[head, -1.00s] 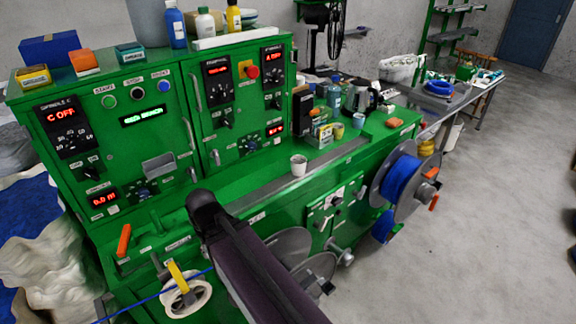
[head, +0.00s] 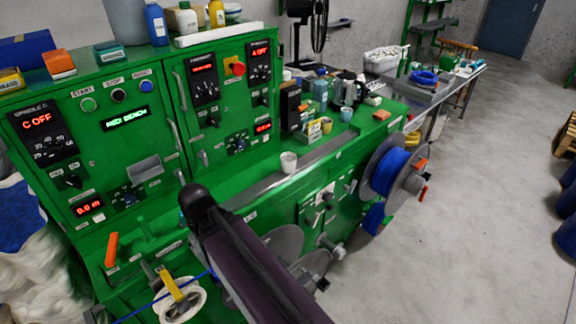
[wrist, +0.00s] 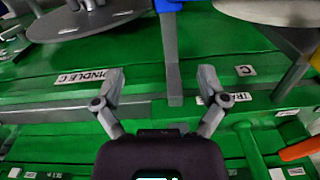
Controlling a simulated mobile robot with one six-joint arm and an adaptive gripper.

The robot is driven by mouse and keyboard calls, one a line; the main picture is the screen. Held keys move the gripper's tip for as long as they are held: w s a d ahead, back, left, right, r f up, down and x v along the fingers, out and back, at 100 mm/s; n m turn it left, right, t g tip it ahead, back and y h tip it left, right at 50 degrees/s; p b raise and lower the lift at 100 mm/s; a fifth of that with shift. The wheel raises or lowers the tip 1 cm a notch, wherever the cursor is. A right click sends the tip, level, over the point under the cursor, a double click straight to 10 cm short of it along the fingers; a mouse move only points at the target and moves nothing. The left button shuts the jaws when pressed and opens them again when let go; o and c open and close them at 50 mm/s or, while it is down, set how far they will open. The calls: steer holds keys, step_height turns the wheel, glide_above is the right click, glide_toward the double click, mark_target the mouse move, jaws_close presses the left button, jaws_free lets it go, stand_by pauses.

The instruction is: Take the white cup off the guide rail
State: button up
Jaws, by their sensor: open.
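The white cup (head: 288,162) stands upright on the grey guide rail (head: 262,186) along the front ledge of the green machine in the head view. My gripper (wrist: 160,78) shows in the wrist view with its two grey fingers spread wide apart and nothing between them. It faces green machine panels there, and the cup is not in that view. In the head view my dark arm crosses the lower middle, left of and nearer than the cup, and the gripper fingers are not visible.
A blue cable reel (head: 395,172) juts out at the machine's right end. Small boxes, a blue-grey cup (head: 347,114) and a kettle (head: 346,90) stand behind the cup. An orange lever (head: 112,250) rises at the left. The floor on the right is mostly clear.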

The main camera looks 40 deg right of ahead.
steer(key=d, duration=0.1)
steer(key=t+y+b, duration=0.1)
steer(key=t+b, duration=0.7)
steer(key=t, duration=0.6)
glide_toward(294, 161)
steer(key=shift+s+r+n, duration=0.2)
steer(key=shift+s+n, duration=0.05)
steer(key=shift+n, duration=0.15)
steer(key=shift+w, duration=0.1)
steer(key=b+x, duration=0.2)
steer(key=x, duration=0.5)
steer(key=shift+f+b, duration=0.15)
steer(key=shift+b, duration=0.2)
steer(key=shift+w+a+f, duration=0.1)
steer(key=shift+w, duration=0.6)
